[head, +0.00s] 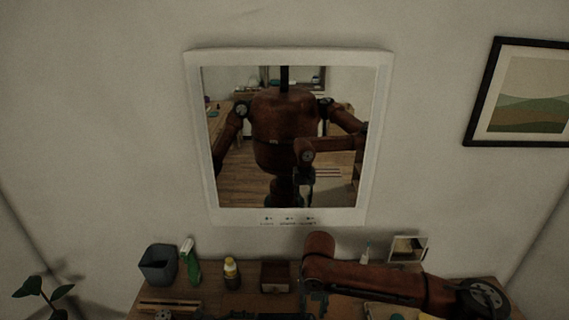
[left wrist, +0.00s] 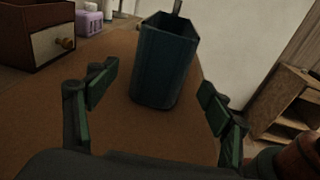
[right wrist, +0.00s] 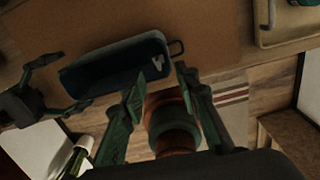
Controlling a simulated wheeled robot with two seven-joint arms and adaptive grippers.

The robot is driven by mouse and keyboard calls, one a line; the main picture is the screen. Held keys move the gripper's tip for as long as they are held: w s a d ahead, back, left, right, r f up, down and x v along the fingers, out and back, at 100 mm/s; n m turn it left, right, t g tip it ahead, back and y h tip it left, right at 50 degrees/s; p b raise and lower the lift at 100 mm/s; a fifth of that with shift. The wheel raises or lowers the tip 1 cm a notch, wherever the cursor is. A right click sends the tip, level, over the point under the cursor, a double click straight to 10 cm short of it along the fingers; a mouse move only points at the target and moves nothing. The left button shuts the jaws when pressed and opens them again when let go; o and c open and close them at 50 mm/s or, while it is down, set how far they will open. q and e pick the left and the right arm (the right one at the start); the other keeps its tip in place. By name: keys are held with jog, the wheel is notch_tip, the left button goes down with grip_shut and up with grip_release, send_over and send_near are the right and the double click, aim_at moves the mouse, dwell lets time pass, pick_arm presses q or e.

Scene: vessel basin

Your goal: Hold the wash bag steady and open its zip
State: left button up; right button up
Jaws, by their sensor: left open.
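The dark blue wash bag (right wrist: 100,68) lies on the brown counter, seen from above in the right wrist view. It has a pale mark and a small dark loop at its right end. The left wrist view shows the bag (left wrist: 165,65) lengthwise, ahead of and between the spread fingers of my left gripper (left wrist: 155,85). The right wrist view shows that gripper (right wrist: 55,85) around the bag's left end; contact is unclear. My right gripper (right wrist: 160,80) is open, its fingertips near the loop end, with nothing visibly between them. I cannot tell the zip's state.
Along the wall stand a grey-blue bin (head: 158,266), a green spray bottle (head: 190,264), a yellow-capped bottle (head: 231,272) and a small drawer box (head: 275,277). A pale tray (right wrist: 285,25) lies beyond the bag's loop end. A mirror (head: 374,140) hangs above.

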pick_arm(q)
jog(key=a, duration=0.8)
jog(key=shift+s+r, duration=0.35)
jog(key=shift+r, duration=0.05)
jog(key=shift+d+f, duration=0.1)
jog(key=shift+d, duration=0.05)
